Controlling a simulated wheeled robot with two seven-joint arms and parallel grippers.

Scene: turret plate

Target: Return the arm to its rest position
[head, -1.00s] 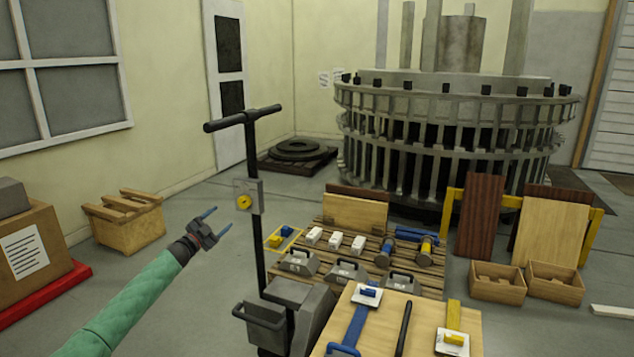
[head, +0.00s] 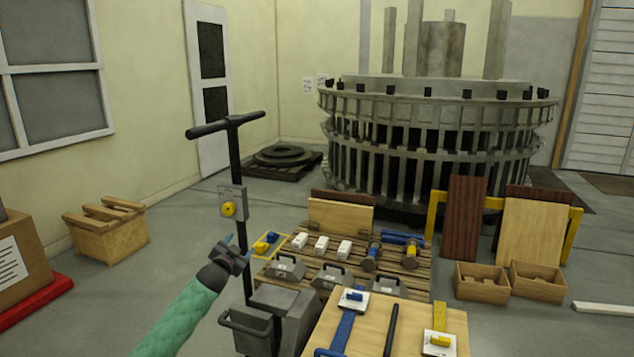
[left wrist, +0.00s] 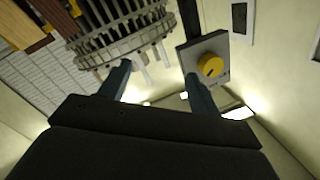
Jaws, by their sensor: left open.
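My left gripper (head: 236,244) is at the end of the green-sleeved arm, in the lower left middle of the head view. It is open, with nothing between its blue fingers. It shows near the black post of the T-handled cart (head: 243,165), below the grey box with a yellow knob (head: 229,209). In the left wrist view the two fingers (left wrist: 158,88) stand apart, and the grey box with its yellow knob (left wrist: 211,66) shows beside and beyond the right finger. I cannot tell the exact gap to the post. My right gripper is not in view.
A wooden board (head: 412,322) with blue and yellow tools lies at the bottom. A slatted pallet (head: 315,258) behind it holds grey handled blocks and white blocks. A wooden crate (head: 105,232) stands left, and a large ring structure (head: 437,130) at the back. Floor between crate and cart is clear.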

